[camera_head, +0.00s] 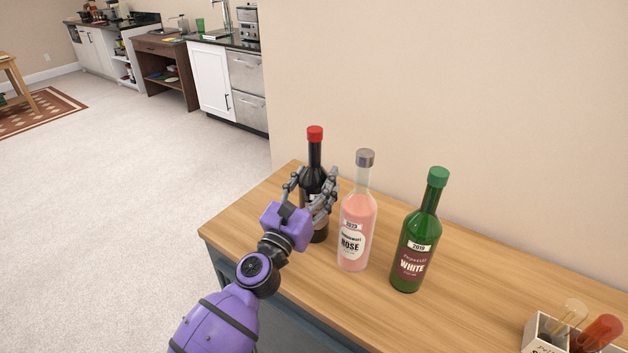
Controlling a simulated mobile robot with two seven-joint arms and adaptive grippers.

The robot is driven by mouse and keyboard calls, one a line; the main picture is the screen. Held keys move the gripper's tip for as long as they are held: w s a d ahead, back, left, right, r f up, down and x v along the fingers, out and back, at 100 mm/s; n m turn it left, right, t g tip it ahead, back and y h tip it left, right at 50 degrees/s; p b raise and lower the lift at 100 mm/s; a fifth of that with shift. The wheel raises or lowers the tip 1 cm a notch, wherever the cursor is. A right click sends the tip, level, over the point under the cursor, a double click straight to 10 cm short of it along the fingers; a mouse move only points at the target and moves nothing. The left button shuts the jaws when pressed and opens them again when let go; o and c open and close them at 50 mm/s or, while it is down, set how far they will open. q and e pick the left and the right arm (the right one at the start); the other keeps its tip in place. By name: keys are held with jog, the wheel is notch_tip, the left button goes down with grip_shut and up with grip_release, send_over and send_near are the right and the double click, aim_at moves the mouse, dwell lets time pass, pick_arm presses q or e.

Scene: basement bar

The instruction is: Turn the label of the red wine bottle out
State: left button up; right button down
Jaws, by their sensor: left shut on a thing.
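The red wine bottle (316,153) is dark with a red cap and stands upright at the left end of the wooden counter. My left gripper (320,193) is shut around its body, with a finger on each side. The gripper hides most of the bottle's middle; a small pale patch shows between the fingers, but I cannot make out the label's facing. My right gripper is not in view.
A pink rosé bottle (357,218) stands close to the right of the gripper, label facing me. A green white-wine bottle (418,235) stands further right. A white box (541,333) holding tubes sits at the lower right. The wooden counter (470,290) is bare between them.

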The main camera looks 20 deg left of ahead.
pick_arm(q)
jog(key=shift+a+f+m+g+h, duration=0.15)
jog(key=shift+m+h, duration=0.2)
jog(key=shift+h, duration=0.25)
jog(key=shift+a+m+g+h, duration=0.15)
jog(key=shift+m+h, duration=0.2)
jog(key=shift+h, duration=0.25)
jog(key=shift+d+m+g+h+b, duration=0.2)
jog(key=shift+m+g+h+b, duration=0.3)
jog(key=shift+h, duration=0.5)
jog(key=shift+m+g+h+b, duration=0.55)
jog(key=shift+m+h, duration=0.25)
jog(key=shift+h, duration=0.4)
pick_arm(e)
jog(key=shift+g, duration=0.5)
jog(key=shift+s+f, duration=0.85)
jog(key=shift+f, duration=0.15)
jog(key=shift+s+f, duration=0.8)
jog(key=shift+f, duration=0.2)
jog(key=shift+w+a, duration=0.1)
pick_arm(q)
jog(key=o, duration=1)
